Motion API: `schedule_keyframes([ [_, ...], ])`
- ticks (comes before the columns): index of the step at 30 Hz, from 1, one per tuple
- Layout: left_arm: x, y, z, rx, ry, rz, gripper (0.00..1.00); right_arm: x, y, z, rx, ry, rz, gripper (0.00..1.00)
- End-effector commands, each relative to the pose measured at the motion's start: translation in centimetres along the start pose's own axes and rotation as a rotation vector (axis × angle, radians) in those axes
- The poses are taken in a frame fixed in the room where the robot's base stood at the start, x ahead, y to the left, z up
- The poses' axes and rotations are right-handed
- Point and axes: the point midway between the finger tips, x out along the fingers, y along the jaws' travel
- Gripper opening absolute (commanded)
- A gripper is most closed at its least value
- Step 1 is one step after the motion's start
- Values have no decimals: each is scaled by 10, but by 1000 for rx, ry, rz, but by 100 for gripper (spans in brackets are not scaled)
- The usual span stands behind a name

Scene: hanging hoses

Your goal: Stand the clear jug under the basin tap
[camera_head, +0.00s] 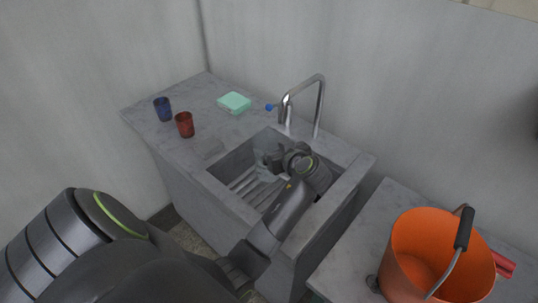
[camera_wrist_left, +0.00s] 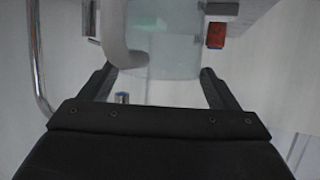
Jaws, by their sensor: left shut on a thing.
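The basin tap (camera_head: 305,98) is a tall chrome spout arching over the back of the grey sink basin (camera_head: 232,190). My left gripper (camera_head: 270,156) is down in the basin opening, below and in front of the spout. It is shut on the clear jug (camera_wrist_left: 168,52), which fills the space between its fingers (camera_wrist_left: 160,88) in the left wrist view. The jug's pale handle (camera_wrist_left: 117,42) shows on its left side. In the head view the jug is faint and mostly hidden by the gripper and wrist. My right gripper is not in view.
A blue cup (camera_head: 163,109), a red cup (camera_head: 185,124) and a mint-green box (camera_head: 234,103) stand on the counter left of the basin. An orange bucket (camera_head: 425,262) with a raised handle stands on the right-hand table. A wall rises close behind the tap.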

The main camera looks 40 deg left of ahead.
Motion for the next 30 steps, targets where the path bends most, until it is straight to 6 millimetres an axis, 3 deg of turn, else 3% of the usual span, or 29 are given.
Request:
schedule_keyframes([
  [17,21,52,-6,0,2,0,46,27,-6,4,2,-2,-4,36],
  [21,24,50,4,0,0,-1,46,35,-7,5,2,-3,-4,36],
  [30,25,50,6,0,1,0,46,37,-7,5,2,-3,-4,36],
])
